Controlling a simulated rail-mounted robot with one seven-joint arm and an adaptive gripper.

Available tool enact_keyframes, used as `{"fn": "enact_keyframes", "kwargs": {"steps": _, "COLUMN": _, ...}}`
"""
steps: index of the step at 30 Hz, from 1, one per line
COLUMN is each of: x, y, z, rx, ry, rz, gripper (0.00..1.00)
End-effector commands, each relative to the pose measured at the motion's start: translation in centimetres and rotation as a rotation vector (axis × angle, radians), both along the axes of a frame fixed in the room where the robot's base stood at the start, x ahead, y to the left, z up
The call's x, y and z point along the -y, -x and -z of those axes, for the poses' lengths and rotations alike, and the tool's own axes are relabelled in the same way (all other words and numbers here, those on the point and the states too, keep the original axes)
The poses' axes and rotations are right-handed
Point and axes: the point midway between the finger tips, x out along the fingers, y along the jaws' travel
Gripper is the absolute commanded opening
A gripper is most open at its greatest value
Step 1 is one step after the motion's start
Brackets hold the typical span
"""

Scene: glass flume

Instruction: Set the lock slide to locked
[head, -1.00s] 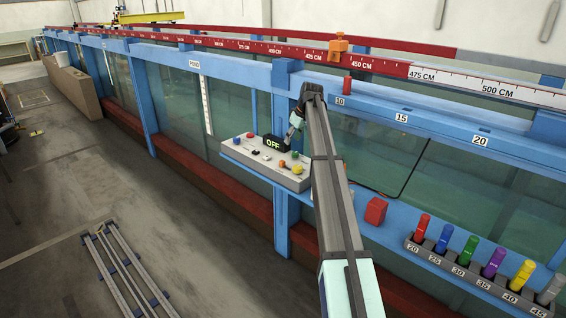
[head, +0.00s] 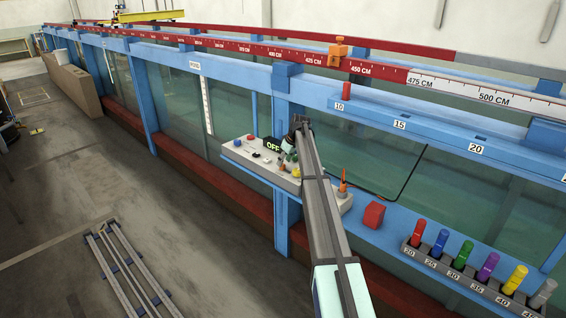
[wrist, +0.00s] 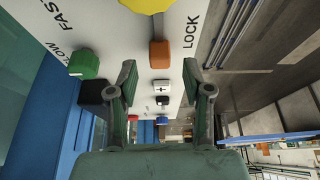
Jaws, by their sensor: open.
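In the wrist view, an orange block-shaped handle (wrist: 160,54) sits on the white control panel (wrist: 125,32) beside the printed word LOCK; I take it as the lock slide. My gripper (wrist: 158,82) is open and empty, with its fingers spread to either side of the handle's line and the handle just beyond the tips. No contact shows. I cannot tell whether the slide stands at locked.
A yellow knob (wrist: 147,4) lies just beyond the handle, and a green knob (wrist: 84,63) is to the left. White and black switches (wrist: 162,86) lie between my fingers. In the head view, the OFF display (head: 272,146) is close to my gripper. A red block (head: 374,214) is on the ledge.

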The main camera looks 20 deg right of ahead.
Motion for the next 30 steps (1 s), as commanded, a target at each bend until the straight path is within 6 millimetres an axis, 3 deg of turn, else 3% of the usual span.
{"fn": "enact_keyframes", "kwargs": {"steps": 9, "x": -0.4, "y": -0.9, "z": 2.6, "rx": -0.001, "ry": 0.000, "rz": 0.000, "gripper": 0.50}}
{"fn": "enact_keyframes", "kwargs": {"steps": 18, "x": -0.5, "y": -1.0, "z": 2.7, "rx": -0.001, "ry": 0.000, "rz": 0.000, "gripper": 0.50}}
{"fn": "enact_keyframes", "kwargs": {"steps": 22, "x": -0.5, "y": -1.0, "z": 2.7, "rx": -0.001, "ry": 0.000, "rz": 0.000, "gripper": 0.04}}
{"fn": "enact_keyframes", "kwargs": {"steps": 23, "x": -0.5, "y": -1.0, "z": 2.7, "rx": -0.001, "ry": 0.000, "rz": 0.000, "gripper": 0.00}}
{"fn": "enact_keyframes", "kwargs": {"steps": 30, "x": -0.3, "y": -0.5, "z": 2.9, "rx": -0.001, "ry": 0.000, "rz": 0.001, "gripper": 0.00}}
